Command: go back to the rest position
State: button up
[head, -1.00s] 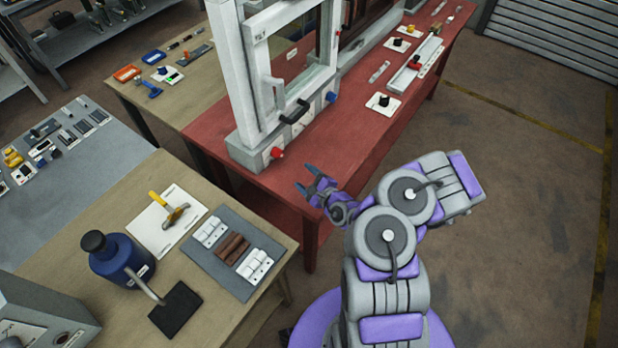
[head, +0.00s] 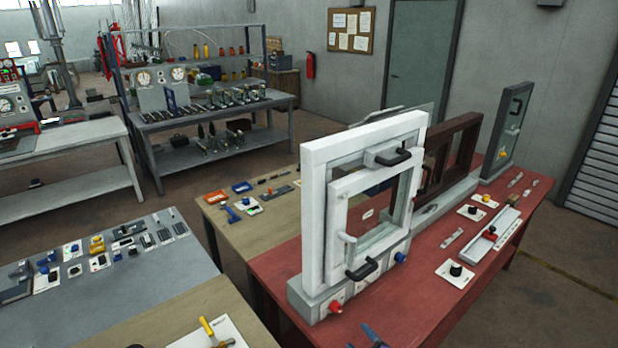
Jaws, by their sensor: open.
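My gripper (head: 366,339) shows only as blue-grey fingertips at the bottom edge of the head view. The fingertips are apart and nothing shows between them. They are in front of the red table (head: 285,268), near its front edge. The rest of my gripper and arm is below the picture. The white window frame (head: 312,215) stands upright on the red table, behind and above my gripper. It has black handles, and a red knob (head: 336,306) and a blue knob (head: 400,257) on its base.
A brown frame (head: 432,165) and a grey panel (head: 508,130) stand behind the white frame. A wooden table (head: 225,200) with tools adjoins the red table. A grey table (head: 150,275) is at left. A yellow-handled tool (head: 210,328) lies at the bottom. Open floor (head: 560,290) lies at right.

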jog(key=w+a+r+n+y+b, duration=0.1)
jog(key=a+r+n+y, duration=0.45)
jog(key=a+r, duration=0.5)
jog(key=s+a+r+n+g+y+b, duration=0.2)
jog(key=s+a+r+n+g+y, duration=0.4)
jog(key=s+a+r+n+g, duration=0.9)
jog(key=s+d+f+n+g+h+b, duration=0.1)
jog(key=s+d+n+g+h, duration=0.2)
jog(key=s, duration=0.6)
jog(key=s+d+f+g+h+b, duration=0.1)
jog(key=s+d+h, duration=0.1)
jog(key=s+h, duration=0.45)
jog(key=s+d+t+h+b, duration=0.1)
jog(key=s+d+h, duration=0.2)
jog(key=d, duration=0.5)
jog(key=s+d+f+m+t+h+b, duration=0.1)
jog(key=s+d+h, duration=0.3)
jog(key=d, duration=0.4)
jog(key=shift+s+d+f+h, duration=0.2)
jog(key=shift+s+d+h, duration=0.1)
jog(key=shift+s, duration=0.25)
jog(key=shift+o, duration=0.4)
